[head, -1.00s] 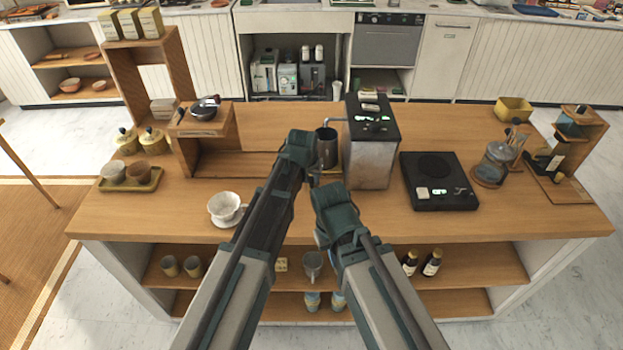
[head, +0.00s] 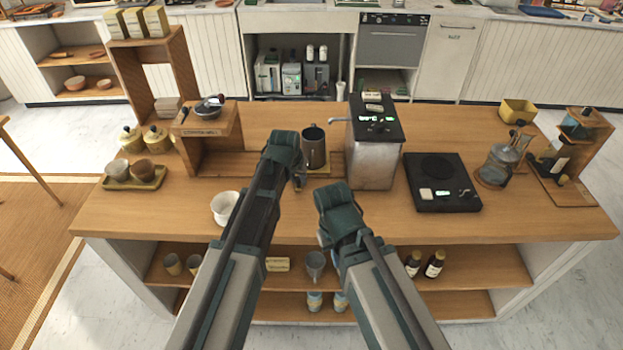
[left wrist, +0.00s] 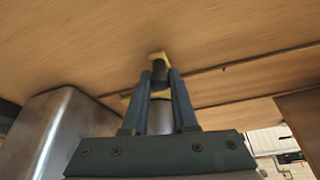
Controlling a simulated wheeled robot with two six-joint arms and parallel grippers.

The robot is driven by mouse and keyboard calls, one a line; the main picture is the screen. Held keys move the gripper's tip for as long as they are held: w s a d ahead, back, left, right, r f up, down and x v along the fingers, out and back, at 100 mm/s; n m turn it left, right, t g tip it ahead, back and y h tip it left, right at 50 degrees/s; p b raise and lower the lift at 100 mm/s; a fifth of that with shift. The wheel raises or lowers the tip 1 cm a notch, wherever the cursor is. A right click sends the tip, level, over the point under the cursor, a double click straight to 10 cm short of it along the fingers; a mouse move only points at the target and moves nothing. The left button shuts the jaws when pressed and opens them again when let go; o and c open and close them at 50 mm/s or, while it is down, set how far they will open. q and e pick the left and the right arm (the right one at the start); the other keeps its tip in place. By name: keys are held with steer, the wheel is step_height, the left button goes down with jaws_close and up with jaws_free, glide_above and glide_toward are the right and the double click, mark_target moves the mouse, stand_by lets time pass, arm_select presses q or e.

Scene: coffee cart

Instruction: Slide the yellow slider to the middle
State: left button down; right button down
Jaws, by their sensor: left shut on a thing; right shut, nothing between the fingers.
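The yellow slider (left wrist: 156,54) shows in the left wrist view, at the tips of my left fingers. My left gripper (left wrist: 159,75) is shut on its dark knob. In the head view my left gripper (head: 299,178) is just in front of a dark metal pitcher (head: 314,150), which partly shows in the wrist view as a grey cylinder (left wrist: 160,117). The pitcher appears to stand on the slider, but its base is mostly hidden. My right gripper (head: 336,197) is shut and empty above the counter's front half, apart from the slider.
A metal machine (head: 376,165) with a spout stands right of the pitcher. A wooden stand (head: 195,150) is on the left, with the rail running rightward from it. A white dripper (head: 224,207) sits near the front left. A black scale (head: 440,195) lies right of the machine.

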arm_select(q)
steer(key=a, duration=1.3)
steer(key=c, duration=0.7)
jaws_free()
steer(key=shift+r, duration=0.1)
steer(key=p+v, duration=1.2)
steer(key=v, duration=0.1)
steer(key=shift+s+r+p, duration=0.25)
steer(key=shift+p, duration=0.15)
